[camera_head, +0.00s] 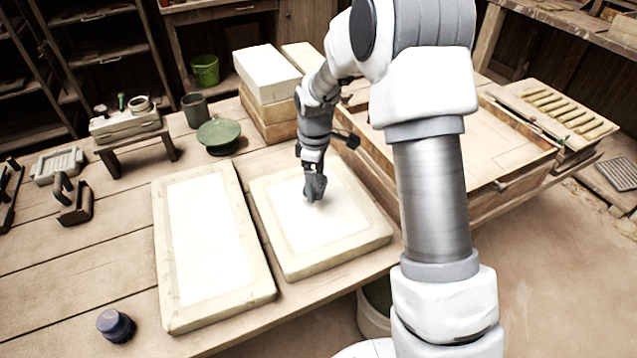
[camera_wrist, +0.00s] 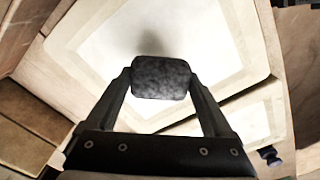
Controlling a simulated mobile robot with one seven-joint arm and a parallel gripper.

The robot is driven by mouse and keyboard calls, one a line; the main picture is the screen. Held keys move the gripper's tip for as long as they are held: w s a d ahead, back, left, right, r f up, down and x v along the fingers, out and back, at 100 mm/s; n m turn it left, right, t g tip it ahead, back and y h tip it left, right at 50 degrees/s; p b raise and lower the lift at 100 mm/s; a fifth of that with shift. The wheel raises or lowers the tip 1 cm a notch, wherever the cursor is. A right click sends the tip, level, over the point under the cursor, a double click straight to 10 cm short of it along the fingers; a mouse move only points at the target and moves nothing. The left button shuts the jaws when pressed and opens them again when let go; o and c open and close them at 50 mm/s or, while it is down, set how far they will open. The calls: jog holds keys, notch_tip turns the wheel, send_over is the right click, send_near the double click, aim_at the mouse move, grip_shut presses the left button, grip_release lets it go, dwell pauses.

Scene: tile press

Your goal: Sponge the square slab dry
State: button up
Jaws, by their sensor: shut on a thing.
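The square slab (camera_head: 355,228) lies flat on the wooden table, with a white centre and a cream border. My gripper (camera_head: 315,188) is over its middle, pointing down. In the wrist view my gripper (camera_wrist: 161,85) is shut on a dark grey mottled block, which looks like the sponge (camera_wrist: 161,78). In the head view the sponge is small and mostly hidden by the fingers. The slab (camera_wrist: 215,40) fills the wrist view behind the sponge, with a soft shadow beside it. I cannot tell whether the sponge touches the slab.
A longer rectangular slab (camera_head: 215,240) lies just left of the square one. A green lidded bowl (camera_head: 219,135), a grey cup (camera_head: 195,110) and stacked blocks (camera_head: 268,85) stand behind. A large wooden frame (camera_head: 500,150) is at right. A dark blue jar (camera_head: 115,325) stands front left.

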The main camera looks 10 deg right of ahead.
jog(key=shift+r+p, duration=0.75)
jog(key=shift+r, duration=0.65)
